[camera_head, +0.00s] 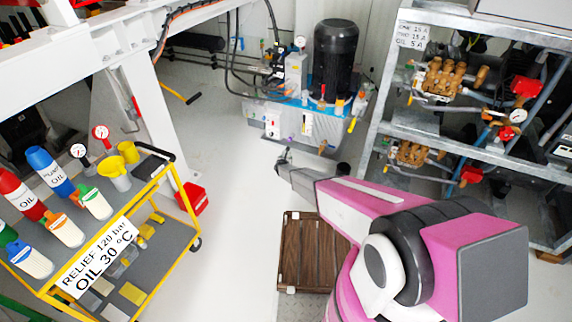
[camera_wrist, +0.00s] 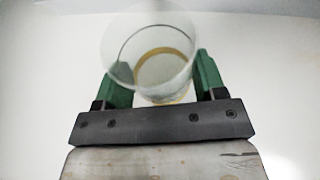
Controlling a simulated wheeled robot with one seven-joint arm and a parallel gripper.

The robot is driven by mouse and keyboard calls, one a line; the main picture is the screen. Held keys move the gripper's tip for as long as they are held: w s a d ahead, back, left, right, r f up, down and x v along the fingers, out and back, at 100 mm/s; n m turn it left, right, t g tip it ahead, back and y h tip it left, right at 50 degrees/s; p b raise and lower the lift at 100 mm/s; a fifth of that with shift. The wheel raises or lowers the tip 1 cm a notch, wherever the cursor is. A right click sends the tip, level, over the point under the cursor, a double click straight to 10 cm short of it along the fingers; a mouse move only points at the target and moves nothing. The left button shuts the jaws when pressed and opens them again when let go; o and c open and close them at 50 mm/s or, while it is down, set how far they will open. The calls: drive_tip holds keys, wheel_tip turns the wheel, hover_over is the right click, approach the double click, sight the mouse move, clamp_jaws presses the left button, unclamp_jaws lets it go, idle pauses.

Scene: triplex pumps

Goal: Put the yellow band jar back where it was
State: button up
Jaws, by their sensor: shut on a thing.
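In the wrist view the yellow band jar (camera_wrist: 150,60) is a clear, open-topped cup with a yellow ring low down. My gripper (camera_wrist: 163,80) has its green fingers on either side of the jar and is shut on it. The wrist view looks down into the jar, and no contents can be made out. Behind it is only a plain pale surface. In the head view my pink arm reaches away toward the pump unit; the held jar cannot be made out there.
The pump unit (camera_head: 270,118) with a black motor stands ahead. A yellow cart (camera_head: 150,262) with bottles and funnels is at left. A grey rack (camera_head: 425,129) with pumps is at right. A brown wooden crate (camera_head: 305,262) lies below my arm. Pale floor is clear between cart and crate.

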drive_tip(key=shift+f, duration=1.8)
drive_tip(key=shift+f, duration=0.2)
drive_tip(key=o, duration=1.1)
drive_tip(key=shift+r, duration=0.1)
